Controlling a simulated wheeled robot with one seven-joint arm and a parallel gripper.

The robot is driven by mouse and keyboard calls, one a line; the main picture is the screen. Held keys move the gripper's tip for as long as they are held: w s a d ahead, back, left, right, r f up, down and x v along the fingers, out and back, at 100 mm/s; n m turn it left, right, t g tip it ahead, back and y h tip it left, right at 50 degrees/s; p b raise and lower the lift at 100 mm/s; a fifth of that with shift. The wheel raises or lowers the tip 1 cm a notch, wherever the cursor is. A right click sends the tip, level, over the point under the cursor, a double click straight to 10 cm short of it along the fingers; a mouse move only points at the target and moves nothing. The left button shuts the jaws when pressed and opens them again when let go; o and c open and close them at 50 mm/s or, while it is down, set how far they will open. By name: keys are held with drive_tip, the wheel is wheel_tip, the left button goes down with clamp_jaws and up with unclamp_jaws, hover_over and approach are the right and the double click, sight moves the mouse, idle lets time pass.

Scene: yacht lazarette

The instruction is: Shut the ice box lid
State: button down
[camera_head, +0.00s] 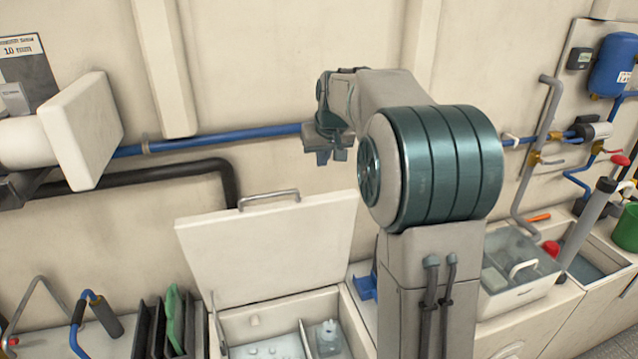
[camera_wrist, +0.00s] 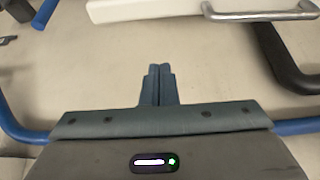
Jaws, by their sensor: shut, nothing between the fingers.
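The ice box lid (camera_head: 272,252) is a cream panel standing raised and tilted back toward the wall in the head view. A grey bar handle (camera_head: 268,199) runs along its top edge. The handle also shows at the top right of the wrist view (camera_wrist: 262,15), with a strip of the lid (camera_wrist: 150,8) beside it. The ice box (camera_head: 262,325) below is open, with a divider and small items inside. My gripper (camera_head: 328,158) is above and right of the lid, near the wall, apart from the handle. In the wrist view its fingers (camera_wrist: 158,72) are together and empty.
A blue pipe (camera_head: 210,140) and a black pipe (camera_head: 150,175) run along the wall behind the lid. Racks and tools (camera_head: 100,310) stand left of the box. A clear bin (camera_head: 515,265) sits to the right. My arm covers part of the counter.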

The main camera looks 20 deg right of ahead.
drive_tip(key=p+x, duration=0.1)
drive_tip(key=x, duration=0.2)
drive_tip(key=s+p+x, duration=0.1)
drive_tip(key=p+x, duration=0.1)
drive_tip(key=x, duration=0.1)
drive_tip(key=s+f+p+x, duration=0.1)
drive_tip(key=x, duration=0.2)
drive_tip(key=shift+d, duration=0.2)
drive_tip(key=shift+s+f, duration=0.2)
drive_tip(key=shift+f, duration=0.1)
